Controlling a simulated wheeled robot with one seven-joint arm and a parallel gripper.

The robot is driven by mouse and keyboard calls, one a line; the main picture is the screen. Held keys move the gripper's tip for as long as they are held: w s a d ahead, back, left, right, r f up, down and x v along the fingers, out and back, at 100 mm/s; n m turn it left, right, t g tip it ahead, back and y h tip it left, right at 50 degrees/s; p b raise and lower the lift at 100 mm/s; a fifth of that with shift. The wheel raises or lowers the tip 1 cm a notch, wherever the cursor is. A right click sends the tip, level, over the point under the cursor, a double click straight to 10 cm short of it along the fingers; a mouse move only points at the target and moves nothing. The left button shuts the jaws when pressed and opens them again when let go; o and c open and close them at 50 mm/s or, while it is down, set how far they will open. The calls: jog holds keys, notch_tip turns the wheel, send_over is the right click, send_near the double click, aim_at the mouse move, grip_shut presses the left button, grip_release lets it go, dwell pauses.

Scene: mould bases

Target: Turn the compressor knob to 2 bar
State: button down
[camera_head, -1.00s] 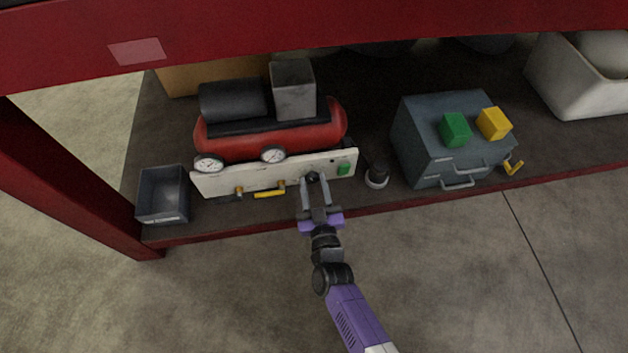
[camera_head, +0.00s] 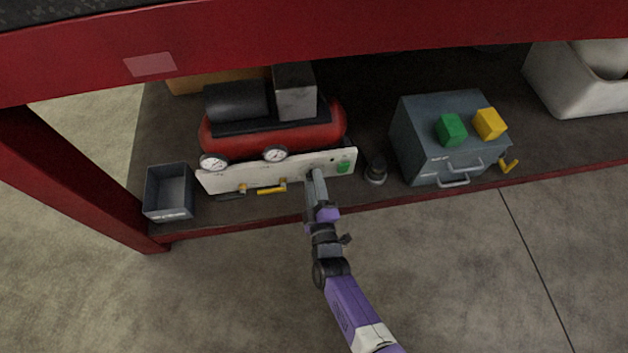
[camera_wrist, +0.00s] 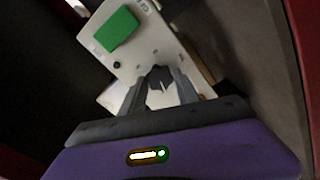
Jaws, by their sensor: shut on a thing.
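The red compressor (camera_head: 285,138) stands on the shelf with a pale front panel (camera_head: 225,181) and two round gauges, one at the left (camera_head: 213,162) and one near the middle (camera_head: 275,154). My gripper (camera_head: 315,174) reaches the right half of the panel. In the wrist view the gripper (camera_wrist: 160,90) is shut on the dark knob (camera_wrist: 159,76), with a finger on each side. A light pointer mark shows on the knob. The fingers hide the knob in the head view. The gauge needles are too small to read.
A green switch (camera_head: 343,167) sits on the panel right of the gripper; it also shows in the wrist view (camera_wrist: 116,29). Yellow-handled valves (camera_head: 271,190) are to the left. A dark bin (camera_head: 169,192), a grey drawer box (camera_head: 436,145) and a small black cylinder (camera_head: 376,171) stand nearby. The red upper beam (camera_head: 330,42) overhangs.

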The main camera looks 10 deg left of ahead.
jog(key=n+p, duration=0.1)
jog(key=n, duration=0.7)
jog(key=shift+f+n, duration=0.1)
jog(key=shift+n, duration=0.3)
dwell(0.4)
jog(key=c, duration=0.9)
grip_release()
jog(key=p+v, duration=0.3)
jog(key=v, duration=0.4)
jog(key=shift+s, duration=0.4)
jog(key=shift+d, duration=0.15)
